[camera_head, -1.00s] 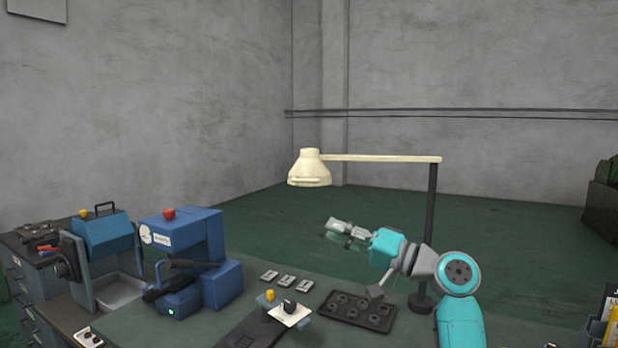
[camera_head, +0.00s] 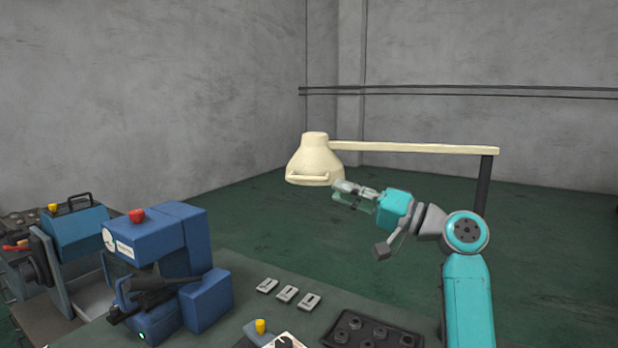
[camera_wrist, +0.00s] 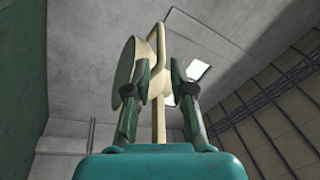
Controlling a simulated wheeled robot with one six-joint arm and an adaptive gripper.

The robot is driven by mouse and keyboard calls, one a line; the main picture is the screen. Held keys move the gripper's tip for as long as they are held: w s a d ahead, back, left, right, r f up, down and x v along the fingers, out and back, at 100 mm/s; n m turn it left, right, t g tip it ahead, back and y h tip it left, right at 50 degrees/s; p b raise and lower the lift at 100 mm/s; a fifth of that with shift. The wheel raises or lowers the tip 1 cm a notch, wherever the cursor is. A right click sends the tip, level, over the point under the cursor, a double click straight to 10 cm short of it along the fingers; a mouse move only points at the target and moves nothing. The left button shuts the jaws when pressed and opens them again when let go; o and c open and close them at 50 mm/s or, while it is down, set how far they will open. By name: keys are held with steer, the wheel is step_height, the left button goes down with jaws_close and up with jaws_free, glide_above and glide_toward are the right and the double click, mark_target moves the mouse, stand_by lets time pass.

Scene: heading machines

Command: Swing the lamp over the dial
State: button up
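The cream lamp has a bell-shaped shade (camera_head: 314,158) with a small handle (camera_head: 308,178) at its lower front rim. Its long horizontal arm (camera_head: 420,148) runs right to a dark post (camera_head: 483,182). My gripper (camera_head: 345,188) is just right of the shade's lower rim in the head view. In the wrist view my gripper (camera_wrist: 160,82) is open, with the shade (camera_wrist: 124,62) and cream bars between and beyond its fingers; contact is not visible. A black knob on a white plate (camera_head: 285,342) is cut by the bottom edge. A round white dial face (camera_head: 109,240) is on the blue machine.
The blue machine (camera_head: 190,235) with a red button (camera_head: 137,215) stands left on the green bench (camera_head: 235,320). Several small grey blocks (camera_head: 287,294) and a dark tray (camera_head: 350,318) lie on the bench.

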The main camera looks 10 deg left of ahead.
mark_target(308, 178)
steer(key=x, duration=0.9)
steer(key=shift+d, duration=0.1)
jaws_close()
